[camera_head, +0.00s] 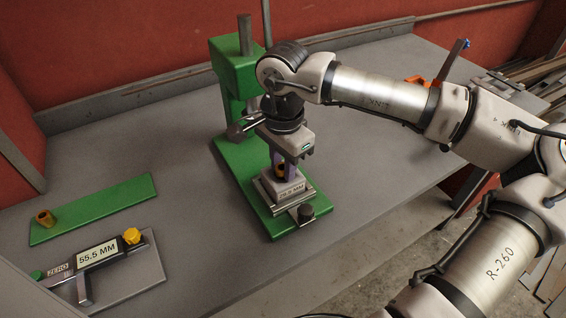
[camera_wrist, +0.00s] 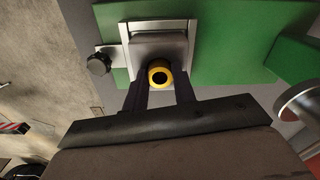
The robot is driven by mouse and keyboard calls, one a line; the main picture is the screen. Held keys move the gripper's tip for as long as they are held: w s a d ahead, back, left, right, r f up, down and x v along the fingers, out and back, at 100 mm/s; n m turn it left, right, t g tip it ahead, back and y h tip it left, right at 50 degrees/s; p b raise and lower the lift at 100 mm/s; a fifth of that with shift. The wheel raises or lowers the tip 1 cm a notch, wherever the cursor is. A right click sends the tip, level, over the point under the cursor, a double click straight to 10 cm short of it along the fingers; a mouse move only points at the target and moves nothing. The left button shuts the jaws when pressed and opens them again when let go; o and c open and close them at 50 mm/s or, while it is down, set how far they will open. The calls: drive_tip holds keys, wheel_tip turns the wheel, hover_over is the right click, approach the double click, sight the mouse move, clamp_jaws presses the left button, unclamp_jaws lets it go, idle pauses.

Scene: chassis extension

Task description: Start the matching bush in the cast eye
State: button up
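My gripper (camera_head: 283,166) points down at the green press, just above the pale cast block (camera_head: 287,191) clamped on the press base. Its fingers are closed on a yellow-bronze bush (camera_wrist: 160,74), which shows between the fingertips as a ring with a dark hole. The bush stands at the block's edge in the wrist view. The eye is hidden, and I cannot tell whether the bush touches it. Another bronze bush (camera_head: 45,217) stands on a green strip at the left. A caliper gauge (camera_head: 98,254) reading 55.5 MM lies below it.
The green press column (camera_head: 236,85) rises behind my gripper, with a handle beside my wrist. A dark clamp knob (camera_head: 305,212) sits at the front of the base. The green strip (camera_head: 110,203) lies flat at the left. The bench between strip and press is clear.

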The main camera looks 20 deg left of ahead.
sight(283, 167)
drive_tip(key=o, duration=0.4)
drive_tip(key=shift+s+f, duration=0.25)
drive_tip(key=shift+f, duration=0.4)
drive_tip(key=shift+w+r+p, duration=0.15)
drive_tip(key=shift+r+p, duration=0.65)
drive_tip(key=shift+r, duration=0.05)
wheel_tip(283, 167, up, 12)
drive_tip(key=shift+w+f+b, duration=0.1)
drive_tip(key=shift+w+b, duration=0.05)
drive_tip(key=shift+b, duration=0.85)
